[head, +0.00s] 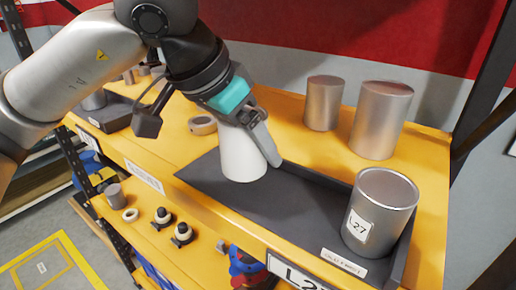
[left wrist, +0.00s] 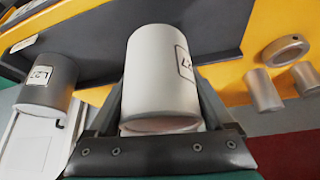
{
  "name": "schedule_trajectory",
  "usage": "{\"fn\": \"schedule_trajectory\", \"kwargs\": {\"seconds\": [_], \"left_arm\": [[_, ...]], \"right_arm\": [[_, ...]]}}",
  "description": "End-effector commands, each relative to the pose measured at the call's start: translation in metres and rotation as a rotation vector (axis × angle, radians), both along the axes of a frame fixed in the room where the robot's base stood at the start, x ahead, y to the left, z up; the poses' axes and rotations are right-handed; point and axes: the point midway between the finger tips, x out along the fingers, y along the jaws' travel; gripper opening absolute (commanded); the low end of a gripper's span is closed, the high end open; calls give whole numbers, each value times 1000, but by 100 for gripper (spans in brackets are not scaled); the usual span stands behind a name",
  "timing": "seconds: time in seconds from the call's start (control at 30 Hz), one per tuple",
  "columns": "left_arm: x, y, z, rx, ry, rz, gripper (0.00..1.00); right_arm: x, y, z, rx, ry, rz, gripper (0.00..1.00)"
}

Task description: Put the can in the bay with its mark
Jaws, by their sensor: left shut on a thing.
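My left gripper (head: 250,150) is shut on a pale can (head: 240,158), one finger showing along its right side. The can is upright over the dark grey tray (head: 300,210), at its far left part; whether its base touches the tray I cannot tell. The left wrist view shows the held can (left wrist: 158,80) between both fingers, with a white label partly turned away, its text cut off. A metal can marked L27 (head: 380,212) stands in the tray's right end. It also shows in the left wrist view (left wrist: 45,85). My right gripper is out of view.
Two plain metal cylinders (head: 382,118) (head: 324,103) stand behind the tray on the yellow shelf (head: 430,165). A ring (head: 202,125) lies behind left. An L27 plate (head: 297,272) is on the front edge. The tray's middle is clear. Small parts (head: 162,215) sit on the lower shelf.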

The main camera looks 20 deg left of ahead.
Motion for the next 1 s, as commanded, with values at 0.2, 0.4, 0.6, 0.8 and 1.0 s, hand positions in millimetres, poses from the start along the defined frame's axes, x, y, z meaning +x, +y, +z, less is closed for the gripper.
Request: {"fn": "schedule_trajectory", "kwargs": {"seconds": [0.2, 0.4, 0.6, 0.8, 1.0], "left_arm": [[13, -8, -8, 1, 4, 0, 8], [12, -7, -33, 0, 1, 1, 8], [12, -7, -35, 0, -2, 0, 8], [12, -7, -39, 0, -2, 0, 8], [12, -7, -39, 1, 1, 0, 100]], "right_arm": [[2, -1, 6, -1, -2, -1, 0], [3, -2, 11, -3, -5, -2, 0], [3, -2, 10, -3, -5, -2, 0], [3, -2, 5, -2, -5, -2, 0], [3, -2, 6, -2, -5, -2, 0]]}}
